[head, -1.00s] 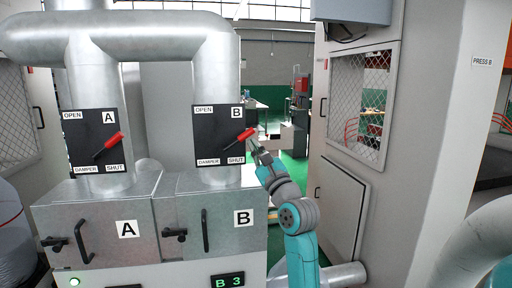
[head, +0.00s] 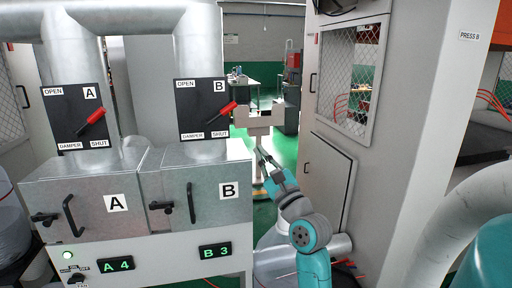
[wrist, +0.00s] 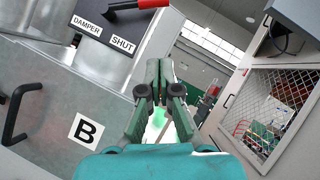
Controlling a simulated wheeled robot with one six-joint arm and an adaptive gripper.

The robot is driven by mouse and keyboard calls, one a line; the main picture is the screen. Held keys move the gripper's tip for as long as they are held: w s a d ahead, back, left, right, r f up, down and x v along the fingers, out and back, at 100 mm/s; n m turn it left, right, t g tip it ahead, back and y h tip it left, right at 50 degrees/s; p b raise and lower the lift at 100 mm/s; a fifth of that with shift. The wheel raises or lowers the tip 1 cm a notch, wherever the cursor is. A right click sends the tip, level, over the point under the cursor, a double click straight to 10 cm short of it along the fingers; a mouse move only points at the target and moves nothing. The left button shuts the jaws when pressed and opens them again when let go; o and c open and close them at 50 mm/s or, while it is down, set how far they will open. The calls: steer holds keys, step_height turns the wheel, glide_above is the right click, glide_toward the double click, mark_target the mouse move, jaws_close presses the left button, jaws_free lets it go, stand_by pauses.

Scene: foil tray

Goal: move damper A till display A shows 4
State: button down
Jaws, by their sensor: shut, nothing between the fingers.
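Damper A's red lever (head: 92,118) sits on its black plate (head: 66,128) marked OPEN and SHUT, and slants up to the right. Display A (head: 116,264) on the white panel below shows green "A 4". Damper B's red lever (head: 222,112) also slants up to the right on its own plate; it shows at the top of the wrist view (wrist: 140,4). Display B (head: 215,250) reads "B 3". My gripper (head: 261,153) is shut and empty, to the right of and below damper B's lever, apart from it. In the wrist view the fingers (wrist: 159,66) are together.
Metal boxes A (head: 85,200) and B (head: 205,190) with black handles stick out below the dampers. A grey press cabinet (head: 335,130) with a mesh window stands to the right. A pale stand (head: 258,122) is behind my gripper. An open green floor aisle lies beyond.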

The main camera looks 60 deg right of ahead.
steer(key=n, duration=1.9)
glide_toward(227, 107)
steer(key=s+a, duration=0.1)
steer(key=s, duration=0.1)
step_height(227, 107, up, 4)
steer(key=w+a+n, duration=0.2)
steer(key=a+n, duration=0.1)
steer(key=n, duration=1.4)
steer(key=x, duration=1)
steer(key=shift+n+g, duration=0.3)
steer(key=shift+s+d+f, duration=0.3)
steer(key=shift+d+f, duration=0.35)
steer(key=shift+f, duration=0.25)
steer(key=shift+s+d+f, duration=0.25)
steer(key=shift+d+f, duration=0.4)
steer(key=shift+f, duration=0.2)
